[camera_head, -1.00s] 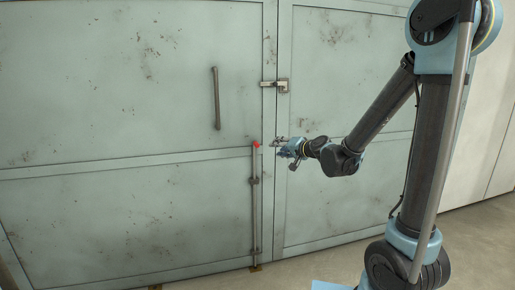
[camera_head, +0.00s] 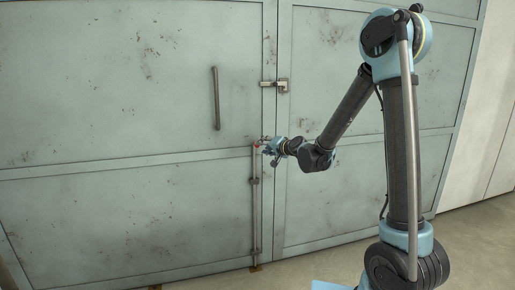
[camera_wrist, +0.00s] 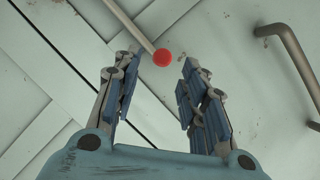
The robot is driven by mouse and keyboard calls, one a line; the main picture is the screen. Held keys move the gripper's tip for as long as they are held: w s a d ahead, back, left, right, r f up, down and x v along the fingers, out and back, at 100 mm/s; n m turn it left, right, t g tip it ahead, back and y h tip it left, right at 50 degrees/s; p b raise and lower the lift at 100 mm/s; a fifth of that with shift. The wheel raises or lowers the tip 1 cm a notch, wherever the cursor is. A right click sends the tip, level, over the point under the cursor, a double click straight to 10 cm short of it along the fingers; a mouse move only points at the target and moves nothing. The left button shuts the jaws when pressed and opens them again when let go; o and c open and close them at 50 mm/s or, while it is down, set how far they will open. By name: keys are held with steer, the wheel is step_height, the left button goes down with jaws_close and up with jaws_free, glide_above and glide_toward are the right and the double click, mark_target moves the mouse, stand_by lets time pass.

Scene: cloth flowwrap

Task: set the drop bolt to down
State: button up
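The drop bolt (camera_head: 254,210) is a thin upright rod on the left door leaf, running down to a small floor fitting (camera_head: 256,267). It has a red knob at its top, which shows clearly in the wrist view (camera_wrist: 162,57). My gripper (camera_head: 262,146) is at the knob in the head view and partly covers it. In the wrist view my gripper (camera_wrist: 157,72) is open, with a finger on each side. The knob lies near the line between the fingertips, with gaps on both sides. The rod (camera_wrist: 130,24) runs off to the upper left there.
A vertical pull handle (camera_head: 216,98) stands out from the left leaf and also shows in the wrist view (camera_wrist: 298,55). A latch (camera_head: 275,85) spans the door seam above the bolt. The floor (camera_head: 320,265) in front of the doors looks clear.

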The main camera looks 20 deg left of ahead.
steer(key=shift+x, duration=3.55)
